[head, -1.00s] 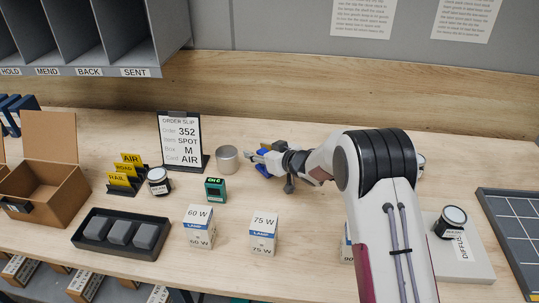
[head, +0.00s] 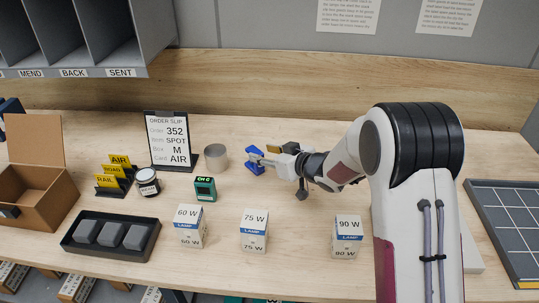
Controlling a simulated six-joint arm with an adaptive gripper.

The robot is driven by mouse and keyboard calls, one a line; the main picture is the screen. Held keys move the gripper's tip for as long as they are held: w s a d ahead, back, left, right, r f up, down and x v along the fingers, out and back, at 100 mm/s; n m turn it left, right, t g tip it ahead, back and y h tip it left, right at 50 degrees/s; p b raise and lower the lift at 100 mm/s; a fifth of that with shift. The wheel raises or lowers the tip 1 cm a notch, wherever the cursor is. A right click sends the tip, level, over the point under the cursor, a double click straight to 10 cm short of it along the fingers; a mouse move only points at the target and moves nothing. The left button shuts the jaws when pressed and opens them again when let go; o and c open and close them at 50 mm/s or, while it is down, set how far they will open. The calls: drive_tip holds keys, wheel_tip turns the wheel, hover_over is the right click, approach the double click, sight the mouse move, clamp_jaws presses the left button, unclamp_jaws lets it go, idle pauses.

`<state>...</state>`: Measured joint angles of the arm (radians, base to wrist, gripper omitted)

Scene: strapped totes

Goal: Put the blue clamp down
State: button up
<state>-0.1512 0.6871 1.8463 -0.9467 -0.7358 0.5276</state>
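The blue clamp (head: 254,168) lies on the wooden bench in the head view, just right of the grey metal cup (head: 216,157). My gripper (head: 264,160) reaches in from the right, with its fingertips at the right side of the clamp. The fingers look parted and partly overlap the clamp in this view. The clamp does not move along with the gripper. The small gap between the fingers and the clamp is hard to see.
The order slip stand (head: 174,140), a jar (head: 147,182) and a green device (head: 205,190) stand to the left. Lamp boxes (head: 254,231) stand in front. A dark item (head: 288,149) lies behind my gripper. The bench between clamp and boxes is clear.

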drive_tip(key=shift+v, duration=1.15)
drive_tip(key=s+d+r+m+t+h, duration=0.25)
drive_tip(key=d+r+h, duration=0.25)
drive_tip(key=d+r, duration=0.5)
drive_tip(key=s+d+r+m+g+h, duration=0.1)
drive_tip(key=s+d+r+m+h, duration=0.3)
drive_tip(key=s+d, duration=0.6)
drive_tip(key=s+d+m+g, duration=0.1)
drive_tip(key=s+g, duration=0.1)
drive_tip(key=s, duration=1.3)
drive_tip(key=s+d+f+m+g, duration=0.1)
drive_tip(key=s+d+g, duration=0.1)
drive_tip(key=s, duration=1.3)
drive_tip(key=shift+s+d+f+g, duration=0.2)
drive_tip(key=shift+s+f+g, duration=0.15)
drive_tip(key=shift+g, duration=0.3)
